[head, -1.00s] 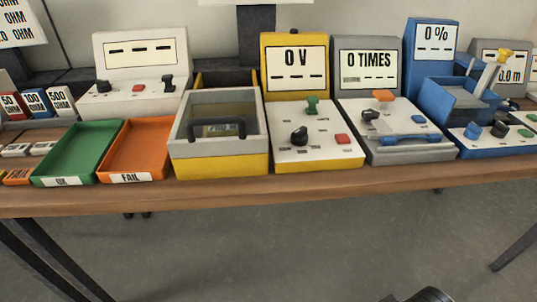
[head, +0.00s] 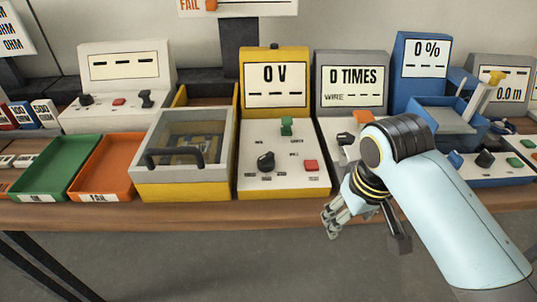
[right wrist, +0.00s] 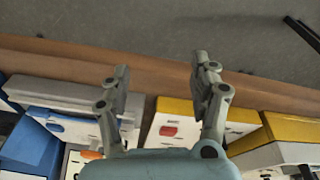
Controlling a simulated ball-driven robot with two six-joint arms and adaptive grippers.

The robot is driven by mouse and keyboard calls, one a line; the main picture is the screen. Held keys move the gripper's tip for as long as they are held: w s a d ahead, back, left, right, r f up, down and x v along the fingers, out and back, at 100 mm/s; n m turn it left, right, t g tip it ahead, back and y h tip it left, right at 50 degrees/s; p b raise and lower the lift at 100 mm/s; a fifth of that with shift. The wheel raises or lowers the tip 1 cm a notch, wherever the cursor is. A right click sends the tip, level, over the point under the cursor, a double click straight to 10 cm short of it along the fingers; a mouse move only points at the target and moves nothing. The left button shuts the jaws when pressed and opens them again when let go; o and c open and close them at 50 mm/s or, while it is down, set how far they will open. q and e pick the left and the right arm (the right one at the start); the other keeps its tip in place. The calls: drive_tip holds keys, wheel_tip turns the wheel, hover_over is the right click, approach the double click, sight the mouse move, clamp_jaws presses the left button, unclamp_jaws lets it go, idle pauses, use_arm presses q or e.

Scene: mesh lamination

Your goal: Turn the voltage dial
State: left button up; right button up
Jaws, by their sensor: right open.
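The yellow-sided voltage device (head: 243,186) stands on the table with a screen (head: 276,84) reading 0 V. Its black dial (head: 266,161) sits at the left of the white panel. A green switch (head: 287,127) is above the dial and a red button (head: 311,165) to its right. My right gripper (head: 336,220) is right of and in front of this device, apart from the dial. In the right wrist view, its fingers (right wrist: 160,76) are spread with nothing between them. The red button (right wrist: 168,131) shows there below the fingers; I cannot make out the dial. My left gripper is not in view.
A lidded box with a black handle (head: 175,157) stands directly left of the voltage device. The grey device (head: 352,70) reading 0 TIMES stands to its right, partly hidden by my right arm. Orange (head: 104,197) and green (head: 42,198) trays lie farther left.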

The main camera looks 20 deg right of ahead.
drive_tip(key=shift+g+y, duration=0.3)
drive_tip(key=shift+g, duration=0.1)
drive_tip(key=w+a+r, duration=0.1)
drive_tip(key=w, duration=0.2)
drive_tip(key=w+a+r, duration=0.1)
drive_tip(key=w, duration=0.3)
drive_tip(key=w+a+r, duration=0.1)
drive_tip(key=w+a, duration=0.1)
drive_tip(key=w, duration=0.1)
drive_tip(key=shift+w+a+r, duration=0.1)
drive_tip(key=shift+w, duration=0.25)
drive_tip(key=g, duration=0.1)
approach(266, 155)
drive_tip(key=shift+p, duration=0.35)
wheel_tip(266, 155, down, 11)
drive_tip(key=shift+r+b, duration=0.2)
drive_tip(key=shift+b, duration=0.1)
drive_tip(key=c, duration=1.1)
